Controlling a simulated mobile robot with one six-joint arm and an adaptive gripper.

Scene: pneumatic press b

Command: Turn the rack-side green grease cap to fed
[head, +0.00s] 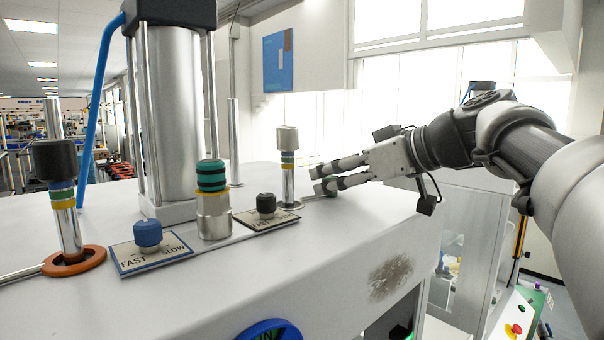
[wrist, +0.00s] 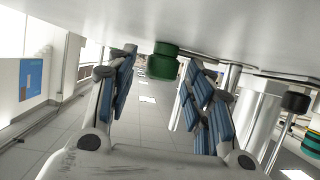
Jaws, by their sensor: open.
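My gripper (head: 322,180) is open at the far right end of the white press top, with its fingers pointing left. A small green cap (head: 331,187) shows between the fingertips, partly hidden by them. In the wrist view, which looks upside down, the dark green round cap (wrist: 164,62) sits between the two blue-padded fingers of my gripper (wrist: 163,60), near their tips. A gap shows on both sides of it, wider on the left. I cannot read any mark for its setting.
Left of my gripper stands a steel post with a grey knob (head: 288,140). A black dial (head: 266,204), a green-and-black banded cylinder (head: 213,200) and a blue dial (head: 148,234) follow. The tall press cylinder (head: 174,110) rises behind. The front strip of the top is clear.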

